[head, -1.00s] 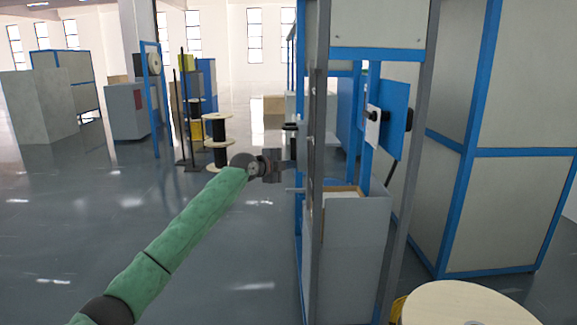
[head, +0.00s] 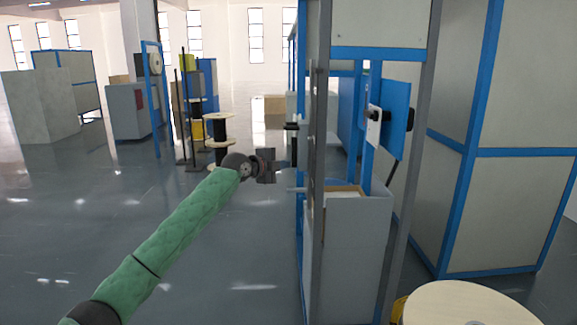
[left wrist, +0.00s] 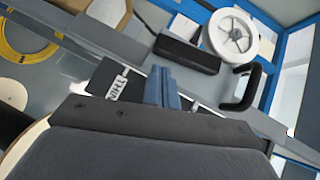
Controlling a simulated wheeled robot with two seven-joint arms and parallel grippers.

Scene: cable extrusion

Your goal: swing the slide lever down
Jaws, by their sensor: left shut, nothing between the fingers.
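My left gripper (head: 286,164) is shut and empty, beside the left side of the machine frame (head: 313,220). A short black upright piece (head: 292,140) on that side stands close to its fingertips; it may be the slide lever, but I cannot tell for sure. A thin grey rod (head: 296,189) sticks out to the left below. In the left wrist view the closed blue-grey fingers (left wrist: 162,80) point toward a black bar (left wrist: 187,53). A black looped handle (left wrist: 241,88) is to their right. I cannot tell whether the fingers touch anything. My right gripper is not in view.
A grey box (head: 355,235) stands inside the frame, with a blue panel (head: 396,118) above it. A large spool (head: 462,305) is at the front right. The wrist view shows a white reel (left wrist: 230,35) and a yellow coil (left wrist: 22,50).

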